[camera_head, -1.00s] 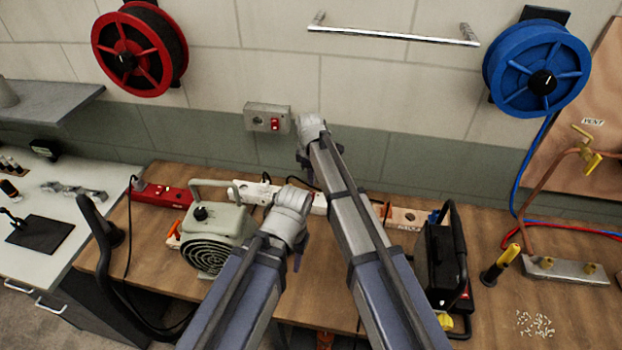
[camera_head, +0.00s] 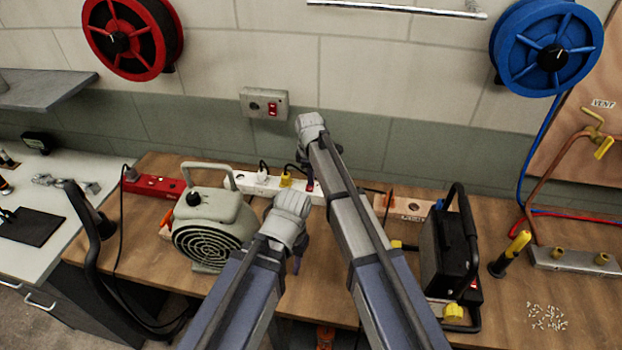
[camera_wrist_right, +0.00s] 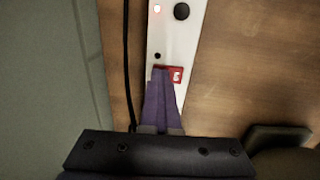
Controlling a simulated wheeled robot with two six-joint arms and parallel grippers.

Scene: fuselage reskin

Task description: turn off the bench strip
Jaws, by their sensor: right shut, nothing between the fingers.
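The white bench strip (camera_head: 245,182) lies along the back of the wooden bench with a white plug and a yellow plug in it. The right wrist view shows the strip (camera_wrist_right: 185,45) close up, with a lit light (camera_wrist_right: 157,9) and a red rocker switch (camera_wrist_right: 175,74). My right gripper (camera_wrist_right: 162,72) is shut and empty, its purple fingertips over or against the left part of the switch; contact cannot be told. In the head view the right gripper (camera_head: 311,183) points down at the strip's right end. My left gripper (camera_head: 297,264) hangs over the bench, its jaws mostly hidden.
A grey fan heater (camera_head: 212,232) stands in front of the strip. A red box (camera_head: 153,186) lies at its left and a black unit (camera_head: 445,255) stands to the right. A wall box (camera_head: 264,104) with a red switch is above. Bare bench lies between heater and black unit.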

